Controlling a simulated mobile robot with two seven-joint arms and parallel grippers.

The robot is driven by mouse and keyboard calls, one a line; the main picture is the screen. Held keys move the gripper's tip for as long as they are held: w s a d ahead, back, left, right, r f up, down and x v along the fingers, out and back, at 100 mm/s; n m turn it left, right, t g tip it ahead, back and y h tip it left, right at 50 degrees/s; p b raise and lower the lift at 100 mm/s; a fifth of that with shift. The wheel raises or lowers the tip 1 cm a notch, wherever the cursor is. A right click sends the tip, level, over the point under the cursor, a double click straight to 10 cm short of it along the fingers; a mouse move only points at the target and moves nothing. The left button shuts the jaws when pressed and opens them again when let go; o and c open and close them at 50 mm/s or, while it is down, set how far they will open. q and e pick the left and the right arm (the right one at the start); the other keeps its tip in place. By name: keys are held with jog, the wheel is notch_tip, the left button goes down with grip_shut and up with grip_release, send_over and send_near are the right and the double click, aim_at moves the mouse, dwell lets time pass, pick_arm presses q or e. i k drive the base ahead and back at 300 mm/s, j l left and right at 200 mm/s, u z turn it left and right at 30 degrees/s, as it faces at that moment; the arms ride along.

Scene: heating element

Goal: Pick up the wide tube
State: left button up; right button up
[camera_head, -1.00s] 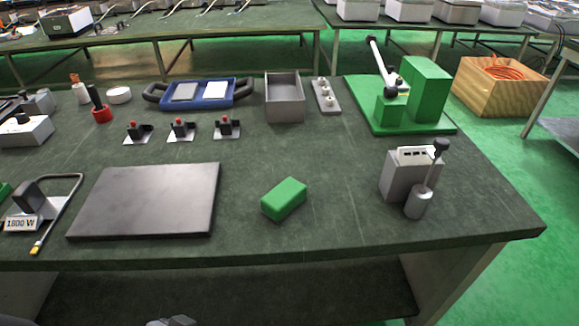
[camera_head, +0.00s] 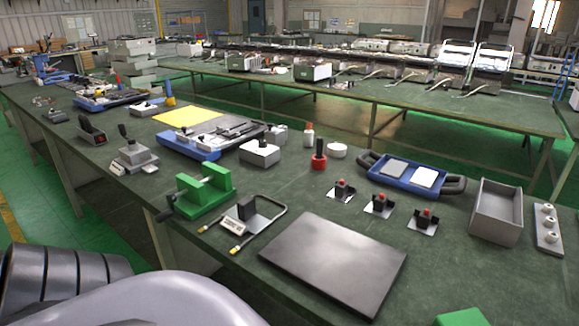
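A bent grey heating tube (camera_head: 272,238) with brass-coloured ends lies on the green-topped table, in the lower middle of the head view. It curves around a small stand with a dark block (camera_head: 259,215) and a white label plate (camera_head: 240,209); I cannot tell if they touch. This is the only clear tube shape I make out; I cannot tell for sure that it is the wide tube. Large grey parts of my own body fill the lower left corner. Neither of my grippers shows in this view.
A green clamp-like fixture (camera_head: 205,192) stands just left of the tube. A dark flat plate (camera_head: 333,262) lies to its right. Behind are a red-based holder (camera_head: 318,160), a white-topped box (camera_head: 260,154) and a blue tray (camera_head: 405,178). A grey bin (camera_head: 496,212) stands at right.

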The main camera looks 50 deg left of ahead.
aim_at(242, 217)
jog(key=u, duration=1.9)
jog(key=i+j, duration=0.1)
jog(key=j, duration=0.45)
jog(key=i+j+z, duration=0.1)
jog(key=j, duration=0.45)
jog(key=i+j, duration=0.1)
jog(key=j, duration=0.45)
